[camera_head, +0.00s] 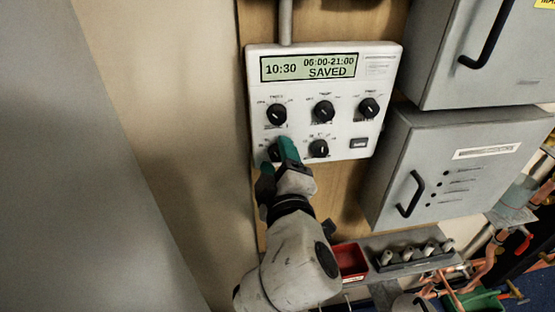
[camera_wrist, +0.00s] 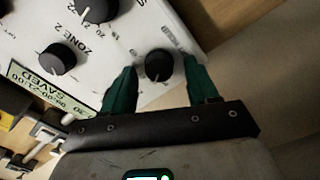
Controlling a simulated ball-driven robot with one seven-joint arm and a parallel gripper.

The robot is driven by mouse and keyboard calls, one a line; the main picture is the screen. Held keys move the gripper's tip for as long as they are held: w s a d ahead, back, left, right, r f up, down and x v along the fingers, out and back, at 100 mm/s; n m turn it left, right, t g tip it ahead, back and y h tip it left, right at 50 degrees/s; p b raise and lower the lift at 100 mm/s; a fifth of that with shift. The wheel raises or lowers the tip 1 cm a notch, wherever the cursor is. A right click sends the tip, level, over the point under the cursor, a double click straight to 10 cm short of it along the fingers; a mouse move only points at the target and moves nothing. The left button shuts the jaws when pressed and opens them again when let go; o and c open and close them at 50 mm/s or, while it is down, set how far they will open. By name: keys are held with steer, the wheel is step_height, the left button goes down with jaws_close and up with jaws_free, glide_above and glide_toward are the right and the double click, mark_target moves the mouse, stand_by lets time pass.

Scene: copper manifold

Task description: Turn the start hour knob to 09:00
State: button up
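A white control panel (camera_head: 335,130) has a green display (camera_head: 309,67) reading 10:30, 06:00-21:00 and SAVED. Black knobs sit in two rows. My gripper (camera_head: 277,158) is at the lower-left knob (camera_head: 273,153), partly hidden by a green finger in the head view. In the wrist view this knob (camera_wrist: 159,65) stands between the two green fingers of my gripper (camera_wrist: 160,75), with a gap on each side. The fingers are open. The lower-middle knob (camera_head: 318,148) is free. The knob labels are too small to tell which is the start hour knob.
The other knobs are at the upper left (camera_head: 276,114), upper middle (camera_head: 323,111) and upper right (camera_head: 369,107). Grey cabinets (camera_head: 450,165) with handles stand right of the panel. A red bin (camera_head: 351,262) sits below.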

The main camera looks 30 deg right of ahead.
steer(key=c, duration=1)
steer(key=shift+f+m+b, duration=0.1)
steer(key=shift+m+b, duration=0.3)
steer(key=m+b, duration=0.2)
steer(key=shift+m+b, duration=0.3)
steer(key=shift+m, duration=0.1)
steer(key=m+b, duration=0.4)
steer(key=m, duration=0.1)
steer(key=shift+d, duration=0.1)
steer(key=m+b, duration=0.4)
steer(key=m, duration=0.1)
steer(key=shift+s+d+m, duration=0.1)
steer(key=shift+m, duration=0.3)
steer(key=shift+m+b, duration=1)
steer(key=shift+m, duration=0.9)
